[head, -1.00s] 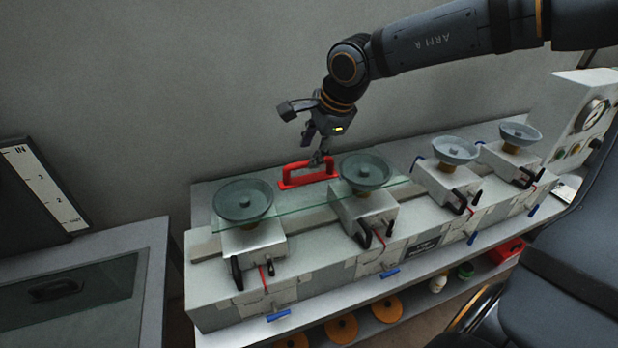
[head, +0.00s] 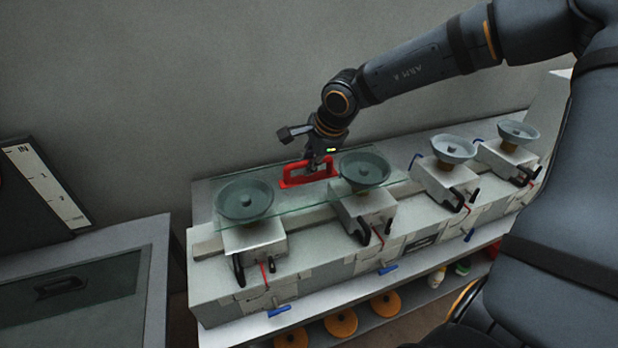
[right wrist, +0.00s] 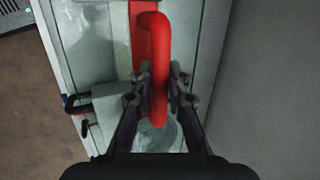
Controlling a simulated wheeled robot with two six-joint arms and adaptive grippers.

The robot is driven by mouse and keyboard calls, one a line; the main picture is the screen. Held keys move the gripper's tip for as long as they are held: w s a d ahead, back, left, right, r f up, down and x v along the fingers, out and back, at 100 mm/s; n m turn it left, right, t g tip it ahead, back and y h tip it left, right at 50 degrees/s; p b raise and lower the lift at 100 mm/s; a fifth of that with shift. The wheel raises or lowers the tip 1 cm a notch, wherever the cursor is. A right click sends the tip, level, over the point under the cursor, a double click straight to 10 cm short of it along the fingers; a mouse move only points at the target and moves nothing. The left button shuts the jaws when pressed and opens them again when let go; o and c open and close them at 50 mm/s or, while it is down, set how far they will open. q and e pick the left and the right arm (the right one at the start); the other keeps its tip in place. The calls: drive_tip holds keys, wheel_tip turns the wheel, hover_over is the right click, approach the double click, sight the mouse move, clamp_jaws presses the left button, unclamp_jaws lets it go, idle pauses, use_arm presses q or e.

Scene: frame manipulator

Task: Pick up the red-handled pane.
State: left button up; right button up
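The red-handled pane is a clear glass sheet with a red handle (head: 290,178) on top. It lies over the two left suction cups on the bench, and I see no clear gap between pane and cups. My right gripper (head: 318,168) is down at the handle, reaching in from above. In the right wrist view the red handle (right wrist: 158,50) runs between the two fingers (right wrist: 160,82), which press close on both its sides. The gripper appears shut on the handle. My left gripper is not in view.
Grey cups top the several clamp blocks, including a left cup (head: 245,200), one near the handle (head: 365,170) and a bare one (head: 453,149). Black levers stick out in front. A framed glass panel (head: 70,290) stands at left. A wall is close behind.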

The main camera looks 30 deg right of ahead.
clamp_jaws()
drive_tip(key=shift+w, duration=0.15)
drive_tip(key=shift+d+r, duration=0.1)
drive_tip(key=shift+r, duration=0.45)
wheel_tip(320, 180, up, 6)
drive_tip(key=shift+w+f, duration=0.1)
wheel_tip(320, 180, up, 11)
drive_tip(key=p, duration=1.1)
